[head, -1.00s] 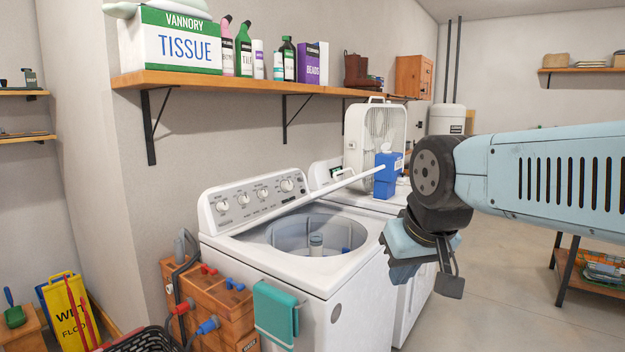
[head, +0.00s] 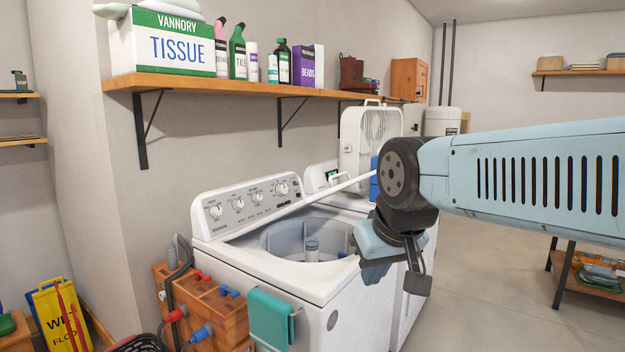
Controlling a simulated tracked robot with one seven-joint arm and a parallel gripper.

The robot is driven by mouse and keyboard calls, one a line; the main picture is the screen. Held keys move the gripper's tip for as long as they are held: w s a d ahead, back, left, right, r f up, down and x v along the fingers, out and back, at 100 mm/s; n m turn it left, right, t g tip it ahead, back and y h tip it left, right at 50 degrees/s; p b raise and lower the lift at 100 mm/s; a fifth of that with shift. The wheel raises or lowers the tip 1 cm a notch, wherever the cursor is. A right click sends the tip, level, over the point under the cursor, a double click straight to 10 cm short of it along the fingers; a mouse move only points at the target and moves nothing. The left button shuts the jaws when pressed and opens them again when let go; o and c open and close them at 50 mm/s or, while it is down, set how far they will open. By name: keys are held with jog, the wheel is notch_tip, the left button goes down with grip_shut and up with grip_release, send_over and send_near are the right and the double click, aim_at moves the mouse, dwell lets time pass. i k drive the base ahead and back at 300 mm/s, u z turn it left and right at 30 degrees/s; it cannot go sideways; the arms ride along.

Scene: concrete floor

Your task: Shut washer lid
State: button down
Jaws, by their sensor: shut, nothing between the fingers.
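The white top-loading washer (head: 290,279) stands left of centre in the head view, with its dials on the panel at the back. Its white lid (head: 318,197) is partly raised and seen almost edge-on, slanting up to the right from the back of the opening. The drum (head: 290,240) is open to view below it, with an agitator inside. My gripper (head: 396,277) is shut and empty. It points down in front of the washer's right front corner in the picture, below the lid's raised end. My arm hides part of that end; I cannot tell whether they touch.
A second white machine stands right of the washer, with a box fan (head: 367,140) and a blue bottle (head: 374,181) on it. A shelf (head: 240,85) hangs above. A wooden cabinet (head: 206,308) and teal towel (head: 270,318) are at the front left. Open floor lies right.

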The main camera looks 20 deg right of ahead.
aim_at(307, 201)
jog(key=i, duration=0.85)
